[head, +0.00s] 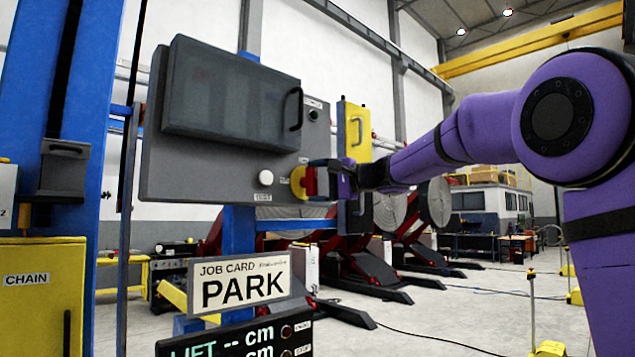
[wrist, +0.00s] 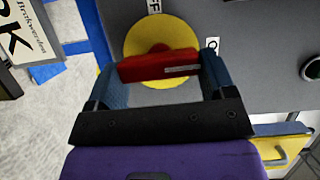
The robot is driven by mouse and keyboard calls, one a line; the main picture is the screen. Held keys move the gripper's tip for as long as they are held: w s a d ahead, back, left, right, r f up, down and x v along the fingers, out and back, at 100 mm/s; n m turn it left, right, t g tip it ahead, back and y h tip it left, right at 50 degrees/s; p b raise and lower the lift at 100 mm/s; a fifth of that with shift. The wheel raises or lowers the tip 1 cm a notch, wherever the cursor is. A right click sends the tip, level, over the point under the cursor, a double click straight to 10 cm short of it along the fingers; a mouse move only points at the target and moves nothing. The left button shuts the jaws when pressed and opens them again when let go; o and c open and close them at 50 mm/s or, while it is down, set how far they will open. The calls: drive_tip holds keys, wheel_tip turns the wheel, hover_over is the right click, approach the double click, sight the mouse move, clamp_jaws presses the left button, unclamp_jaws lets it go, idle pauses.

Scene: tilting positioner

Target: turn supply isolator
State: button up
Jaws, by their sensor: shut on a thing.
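The supply isolator is a red handle on a round yellow plate on the grey panel. In the wrist view the red handle (wrist: 160,66) lies nearly level, slightly tilted, across the yellow plate (wrist: 150,38). My gripper (wrist: 158,75) has a finger at each end of the red handle and is shut on it. In the head view the yellow plate (head: 298,182) is at the panel's lower right. My gripper (head: 325,178) reaches it from the right and partly hides the handle. A label beside the plate is cut off by my finger.
The grey control panel (head: 200,186) carries a closed box with a handle (head: 232,95) and a white round button (head: 265,178). A yellow box (head: 355,130) stands close behind my wrist. A PARK job card (head: 240,285) is below.

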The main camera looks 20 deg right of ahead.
drive_tip(key=shift+m, duration=0.3)
idle(0.4)
drive_tip(key=o, duration=0.9)
drive_tip(key=v, duration=1.1)
drive_tip(key=shift+f, duration=0.2)
drive_tip(key=shift+w, duration=0.1)
